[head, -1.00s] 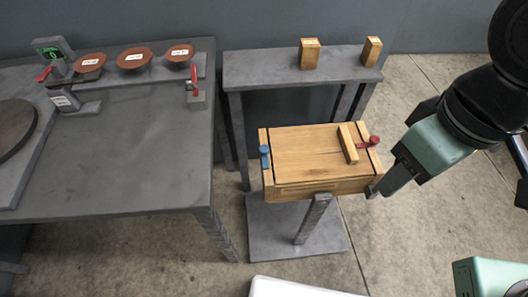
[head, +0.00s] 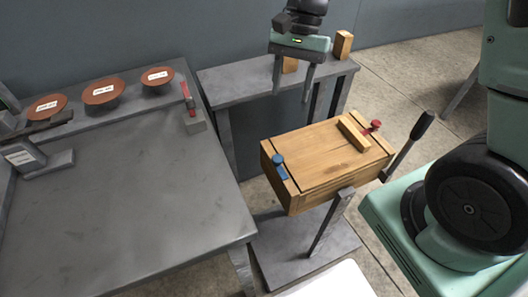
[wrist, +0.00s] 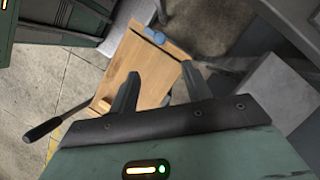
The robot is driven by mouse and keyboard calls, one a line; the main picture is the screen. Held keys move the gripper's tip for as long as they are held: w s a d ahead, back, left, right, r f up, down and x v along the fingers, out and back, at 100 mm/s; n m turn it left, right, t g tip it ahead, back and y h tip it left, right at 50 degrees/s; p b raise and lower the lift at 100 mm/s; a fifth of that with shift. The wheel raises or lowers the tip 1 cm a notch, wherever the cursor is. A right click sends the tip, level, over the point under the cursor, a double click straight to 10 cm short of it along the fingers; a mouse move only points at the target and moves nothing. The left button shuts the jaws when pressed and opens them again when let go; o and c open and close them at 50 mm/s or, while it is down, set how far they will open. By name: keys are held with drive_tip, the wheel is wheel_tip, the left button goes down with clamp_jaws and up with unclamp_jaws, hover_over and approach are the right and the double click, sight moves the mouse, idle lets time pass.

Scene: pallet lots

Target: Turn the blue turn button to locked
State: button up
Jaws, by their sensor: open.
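The blue turn button (head: 279,165) sits on the left end of a wooden box (head: 318,158) on a grey stand. It also shows in the wrist view (wrist: 154,36), beyond my fingertips. A red turn button (head: 374,125) sits at the box's right end. My gripper (head: 291,95) is open and empty, fingers pointing down, and appears above and behind the box, apart from the blue button. In the wrist view my two fingers (wrist: 160,72) are spread in front of the box lid.
A black-handled lever (head: 408,146) sticks up at the box's right side. A grey table (head: 120,190) with several brown discs and a red-handled clamp (head: 190,108) stands left. A grey bench (head: 235,82) with wooden blocks (head: 343,44) is behind the box.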

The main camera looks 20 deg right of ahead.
sight(278, 158)
drive_tip(key=b+x, duration=0.2)
drive_tip(key=x, duration=1.4)
drive_tip(key=shift+c, duration=0.3)
drive_tip(key=c, duration=0.9)
